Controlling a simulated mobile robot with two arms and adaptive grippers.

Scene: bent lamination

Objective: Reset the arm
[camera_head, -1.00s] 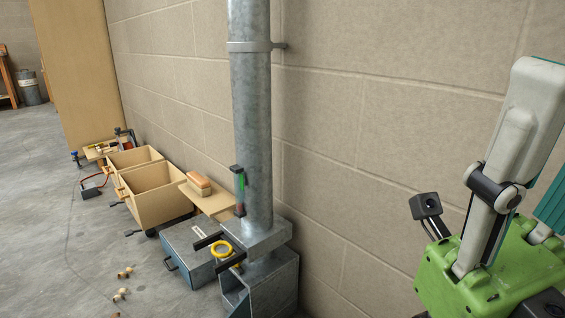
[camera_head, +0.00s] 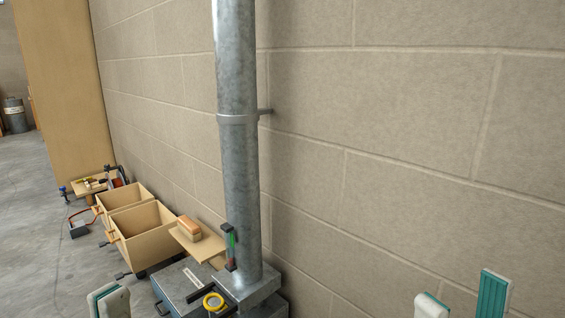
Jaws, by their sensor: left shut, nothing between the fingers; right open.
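The tips of my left gripper (camera_head: 109,300) show at the bottom edge, left of the metal pipe. They are close together with nothing seen between them. The two fingertips of my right gripper (camera_head: 462,299) show at the bottom right, in front of the block wall. They stand apart, with teal pads and an empty gap. The rest of both grippers and the arms are below the picture.
A metal pipe (camera_head: 237,130) stands against the block wall (camera_head: 400,120). At its foot are a grey metal case (camera_head: 178,283), a yellow ring (camera_head: 213,301), a brush (camera_head: 203,232) and wooden boxes (camera_head: 145,232). Open floor (camera_head: 35,230) lies at the left.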

